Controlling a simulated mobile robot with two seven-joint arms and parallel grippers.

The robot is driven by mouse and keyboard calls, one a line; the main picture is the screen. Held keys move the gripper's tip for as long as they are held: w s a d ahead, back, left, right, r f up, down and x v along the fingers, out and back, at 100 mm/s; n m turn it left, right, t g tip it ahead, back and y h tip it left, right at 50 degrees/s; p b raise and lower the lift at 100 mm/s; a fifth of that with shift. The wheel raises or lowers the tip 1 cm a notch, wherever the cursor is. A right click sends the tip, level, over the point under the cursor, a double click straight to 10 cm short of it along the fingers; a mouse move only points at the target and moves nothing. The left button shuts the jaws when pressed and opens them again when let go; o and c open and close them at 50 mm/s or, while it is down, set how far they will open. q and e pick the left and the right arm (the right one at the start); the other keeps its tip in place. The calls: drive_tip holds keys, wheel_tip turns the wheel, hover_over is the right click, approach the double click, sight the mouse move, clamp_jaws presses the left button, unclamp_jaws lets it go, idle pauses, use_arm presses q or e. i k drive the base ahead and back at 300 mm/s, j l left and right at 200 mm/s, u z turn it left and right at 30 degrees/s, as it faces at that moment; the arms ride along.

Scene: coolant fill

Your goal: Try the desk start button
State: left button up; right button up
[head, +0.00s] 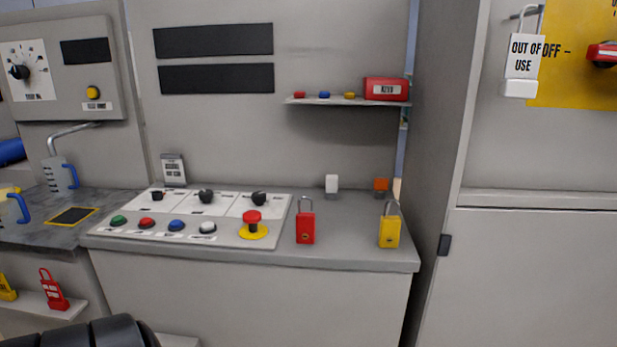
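The desk panel (232,238) is a light sloped board on the grey desk. Its front row holds a green button (119,220), a red button (146,223), a blue button (177,225) and a white button (208,228). Their labels are too small to read, so I cannot tell from the text which one is start. A red mushroom button (252,217) on a yellow base sits at the panel's right. Three black knobs stand behind the buttons. Neither gripper is in view; only a dark rounded part, apparently my arm, shows at the bottom left.
A red padlock (305,227) and a yellow padlock (389,231) stand on the desk right of the panel. Two dark displays (213,40) are on the wall. A jug (60,177) stands under a spout at left. A grey cabinet (540,270) fills the right.

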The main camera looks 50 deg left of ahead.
sight(117, 219)
drive_tip(key=u, duration=2.4)
